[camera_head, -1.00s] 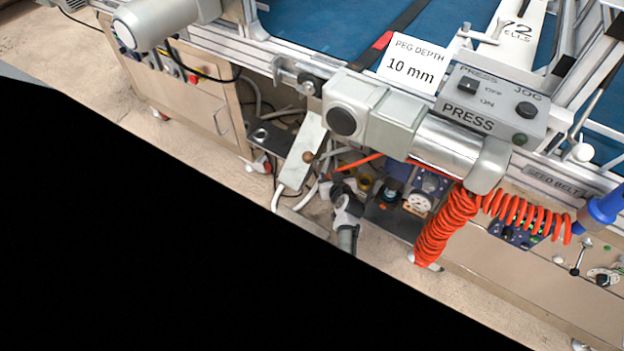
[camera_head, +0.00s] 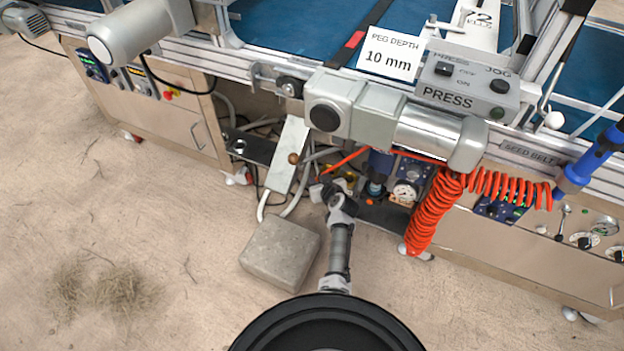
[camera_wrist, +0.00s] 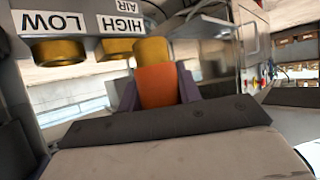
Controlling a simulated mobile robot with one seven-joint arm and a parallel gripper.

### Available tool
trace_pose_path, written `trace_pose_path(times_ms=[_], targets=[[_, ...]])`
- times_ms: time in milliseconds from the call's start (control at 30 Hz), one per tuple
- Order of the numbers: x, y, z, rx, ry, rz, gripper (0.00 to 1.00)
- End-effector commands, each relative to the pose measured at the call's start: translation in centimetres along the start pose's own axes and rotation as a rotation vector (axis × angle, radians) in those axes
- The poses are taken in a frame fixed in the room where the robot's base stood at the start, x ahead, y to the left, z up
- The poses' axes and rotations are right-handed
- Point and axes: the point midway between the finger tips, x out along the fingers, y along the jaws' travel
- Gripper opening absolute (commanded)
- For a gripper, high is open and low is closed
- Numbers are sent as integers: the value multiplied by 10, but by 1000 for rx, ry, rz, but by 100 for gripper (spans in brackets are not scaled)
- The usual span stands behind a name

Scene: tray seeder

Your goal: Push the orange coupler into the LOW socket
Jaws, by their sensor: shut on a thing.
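The orange coupler (camera_wrist: 157,87) stands upright between my jaws in the wrist view, with a brass piece (camera_wrist: 152,51) at its top. My gripper (camera_wrist: 157,97) is shut on it. The brass LOW socket (camera_wrist: 60,52) hangs under the LOW label (camera_wrist: 53,22), to the left of the coupler and apart from it. A second brass socket (camera_wrist: 114,47) is under the HIGH label (camera_wrist: 120,24), close to the coupler's left side. In the head view my gripper (camera_head: 326,190) reaches under the machine; the coupler and sockets are not clearly visible there.
A silver motor (camera_head: 375,112) and the PRESS box (camera_head: 465,92) overhang my arm. A coiled red hose (camera_head: 435,212) hangs to the right, beside a pressure gauge (camera_head: 404,192). A metal plate (camera_head: 287,155) and a stone block (camera_head: 280,252) are to the left. Open floor lies left.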

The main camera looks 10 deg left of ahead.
Motion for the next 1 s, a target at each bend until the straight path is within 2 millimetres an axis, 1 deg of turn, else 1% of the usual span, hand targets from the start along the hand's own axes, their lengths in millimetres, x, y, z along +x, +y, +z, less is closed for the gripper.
trace_pose_path(times_ms=[600, 800, 1000], targets=[[-31, 35, 16, 2, 1, 1, 8], [-38, 43, 20, 1, 2, 1, 8], [-41, 46, 22, 0, 2, 0, 8]])
